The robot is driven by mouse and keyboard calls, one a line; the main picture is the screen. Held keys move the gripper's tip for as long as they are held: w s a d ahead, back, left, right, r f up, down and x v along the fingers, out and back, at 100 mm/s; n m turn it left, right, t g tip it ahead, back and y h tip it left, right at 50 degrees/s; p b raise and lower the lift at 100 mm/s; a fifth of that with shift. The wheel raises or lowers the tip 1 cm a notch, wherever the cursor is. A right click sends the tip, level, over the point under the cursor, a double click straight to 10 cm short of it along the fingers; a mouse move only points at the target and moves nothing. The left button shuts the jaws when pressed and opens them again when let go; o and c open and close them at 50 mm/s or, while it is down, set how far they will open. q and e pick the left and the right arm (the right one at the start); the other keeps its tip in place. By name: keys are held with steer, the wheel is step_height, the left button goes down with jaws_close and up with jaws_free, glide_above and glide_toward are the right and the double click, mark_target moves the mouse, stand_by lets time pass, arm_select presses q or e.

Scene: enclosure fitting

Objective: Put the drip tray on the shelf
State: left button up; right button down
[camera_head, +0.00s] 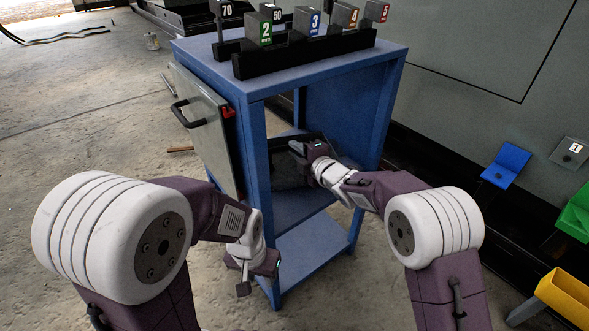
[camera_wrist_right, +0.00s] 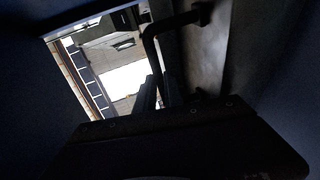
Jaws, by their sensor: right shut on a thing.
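The dark grey drip tray (camera_head: 288,174) is inside the blue cabinet (camera_head: 349,115), tilted up at the cabinet's open front. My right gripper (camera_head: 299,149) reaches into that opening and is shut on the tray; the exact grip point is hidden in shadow. In the right wrist view, the dark bent handle bar (camera_wrist_right: 158,50) runs beside a grey panel. The cabinet's lower shelf (camera_head: 310,251) is visible and bare. My left gripper (camera_head: 252,277) hangs low by the cabinet's front left leg; its finger gap is unclear.
The cabinet's grey door (camera_head: 203,130) stands open at the left, with a black handle. Numbered blocks stand in a black rack (camera_head: 300,52) on the cabinet top. Blue, green and yellow bins (camera_head: 567,296) line the right side.

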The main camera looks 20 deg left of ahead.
step_height(320, 180, down, 4)
steer(key=b, duration=0.2)
steer(key=shift+r+b, duration=0.2)
steer(key=shift+b, duration=0.1)
steer(key=shift+r, duration=0.2)
steer(key=shift+f, duration=0.15)
steer(key=c, duration=1.5)
jaws_free()
steer(key=shift+o, duration=0.2)
